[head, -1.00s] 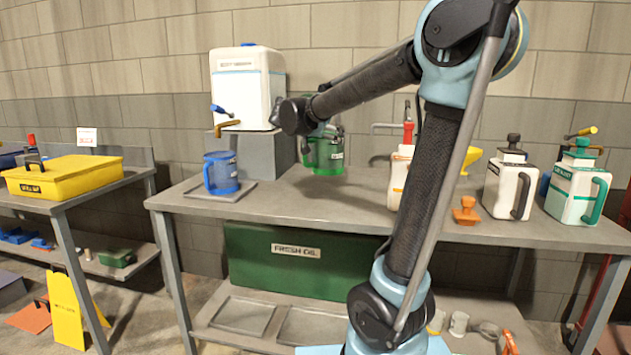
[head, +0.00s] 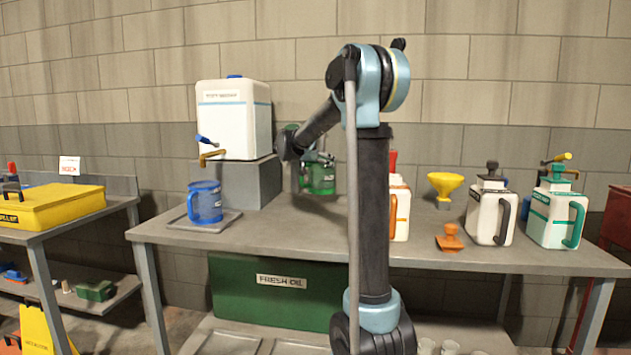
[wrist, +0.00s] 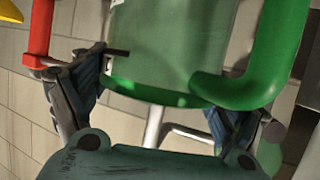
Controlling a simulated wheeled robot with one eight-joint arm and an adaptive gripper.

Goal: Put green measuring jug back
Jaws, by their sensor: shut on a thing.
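The green measuring jug (head: 320,178) is clear green with a handle. In the head view it is at the back of the workbench, partly behind my arm, and its base looks at or just above the bench top; I cannot tell which. My gripper (head: 318,160) is at the jug. In the wrist view the jug (wrist: 175,45) fills the upper middle, its thick green handle (wrist: 265,75) on the right. My gripper (wrist: 155,90) has a finger on each side of the jug and is shut on it.
A blue jug (head: 205,203) stands on a tray under the white tank's tap (head: 211,157). An oil can with an orange handle (head: 399,215), a yellow funnel (head: 445,184), an orange stopper (head: 450,240) and two white cans (head: 490,215) are to the right. The bench front (head: 290,230) is clear.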

